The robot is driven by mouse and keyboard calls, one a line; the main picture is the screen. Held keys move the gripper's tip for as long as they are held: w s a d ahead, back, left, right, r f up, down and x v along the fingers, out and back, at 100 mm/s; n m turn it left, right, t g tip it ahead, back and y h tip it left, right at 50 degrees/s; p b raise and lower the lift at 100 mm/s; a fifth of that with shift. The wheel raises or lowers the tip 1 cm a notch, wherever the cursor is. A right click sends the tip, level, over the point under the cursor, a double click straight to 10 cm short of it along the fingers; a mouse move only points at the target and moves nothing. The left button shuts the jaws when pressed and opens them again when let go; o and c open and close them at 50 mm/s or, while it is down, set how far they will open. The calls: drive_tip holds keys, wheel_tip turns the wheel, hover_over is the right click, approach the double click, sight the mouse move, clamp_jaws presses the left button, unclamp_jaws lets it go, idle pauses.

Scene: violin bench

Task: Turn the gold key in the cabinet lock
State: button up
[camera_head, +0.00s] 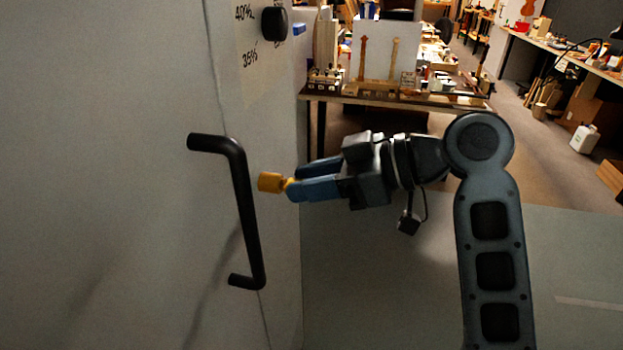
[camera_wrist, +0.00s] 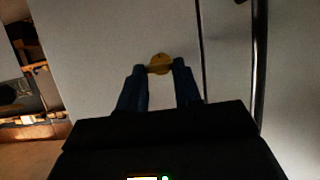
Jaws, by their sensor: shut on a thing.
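The gold key (camera_head: 270,183) sticks out from the pale grey cabinet door (camera_head: 120,180), just right of the black bar handle (camera_head: 243,205). My gripper (camera_head: 291,186) reaches in from the right, with its blue fingertips at the key's outer end. In the wrist view the gold key (camera_wrist: 159,63) shows as a round yellow shape between the tips of my gripper (camera_wrist: 159,69), which is shut on it. The fingers hide part of the key. I cannot tell how far the key is turned.
The black handle also shows in the wrist view (camera_wrist: 260,70), right of the fingers. A black knob (camera_head: 274,23) sits higher on the cabinet. A workbench (camera_head: 390,98) with tools stands behind, and a white jug (camera_head: 585,139) is on the floor at the right.

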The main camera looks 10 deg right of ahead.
drive_tip(key=o, duration=0.4)
drive_tip(key=c, duration=0.4)
drive_tip(key=shift+s+f+n+t+b, duration=0.1)
drive_tip(key=shift+n+t+b, duration=0.45)
drive_tip(key=shift+b, duration=0.8)
drive_tip(key=shift+s+f+n+t+b, duration=0.1)
drive_tip(key=shift+n+t+b, duration=0.45)
drive_tip(key=shift+b, duration=0.8)
drive_tip(key=shift+r+n+h+b, duration=0.15)
drive_tip(key=shift+n+h+b, duration=0.15)
drive_tip(key=shift+n+b, duration=0.45)
drive_tip(key=shift+s+a+f+n+t+b, duration=0.15)
drive_tip(key=shift+n+t+b, duration=0.6)
drive_tip(key=shift+b, duration=1.5)
drive_tip(key=shift+s+n+t+b, duration=0.1)
drive_tip(key=shift+n+t+b, duration=0.6)
drive_tip(key=shift+b, duration=1.1)
